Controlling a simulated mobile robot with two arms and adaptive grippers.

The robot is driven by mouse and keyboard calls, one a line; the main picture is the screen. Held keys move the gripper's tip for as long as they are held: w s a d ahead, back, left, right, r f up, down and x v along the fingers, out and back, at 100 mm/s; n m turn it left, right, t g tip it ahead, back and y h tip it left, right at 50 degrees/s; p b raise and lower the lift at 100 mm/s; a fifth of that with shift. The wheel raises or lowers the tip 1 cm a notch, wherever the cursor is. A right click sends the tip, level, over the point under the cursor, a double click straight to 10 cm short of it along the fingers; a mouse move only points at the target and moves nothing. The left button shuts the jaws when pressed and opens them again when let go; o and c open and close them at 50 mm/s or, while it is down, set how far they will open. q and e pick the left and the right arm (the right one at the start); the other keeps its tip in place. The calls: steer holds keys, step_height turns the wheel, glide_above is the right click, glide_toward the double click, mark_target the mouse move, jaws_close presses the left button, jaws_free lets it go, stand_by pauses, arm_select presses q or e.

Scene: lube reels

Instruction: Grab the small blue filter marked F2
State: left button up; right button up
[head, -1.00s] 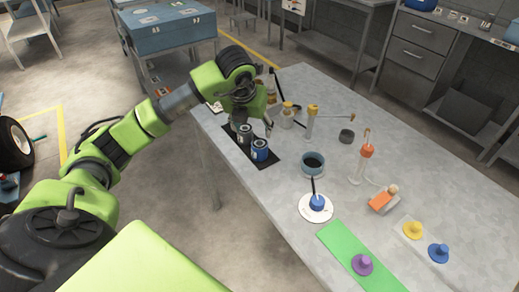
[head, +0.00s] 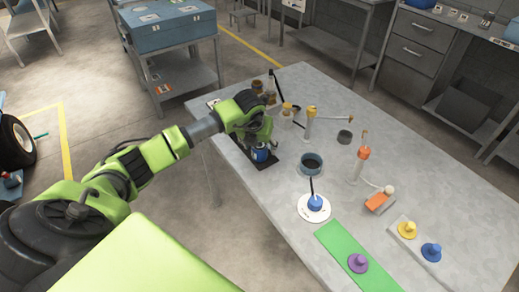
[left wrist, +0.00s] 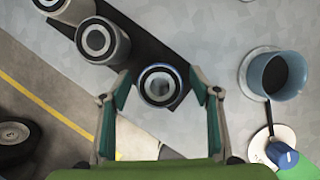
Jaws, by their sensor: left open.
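The small blue filter (head: 260,155) stands on a black mat (head: 238,145) near the table's left edge, partly covered by my left gripper (head: 259,146). In the left wrist view its round top (left wrist: 159,84) lies between the two fingertips of my open left gripper (left wrist: 160,90), with a gap on each side. Its marking cannot be read. Two grey filters, one nearer (left wrist: 102,40) and one farther (left wrist: 66,8), stand on the same mat in the left wrist view. My right gripper is not in view.
A blue-grey cup (head: 312,163) and a white disc with a blue knob (head: 314,206) stand to the right of the filter. Bottles and a lever tool (head: 310,122) stand behind. A green strip (head: 335,250) lies at the front.

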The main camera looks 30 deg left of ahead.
arm_select(q)
steer(key=c, duration=1.3)
steer(key=shift+r, duration=0.15)
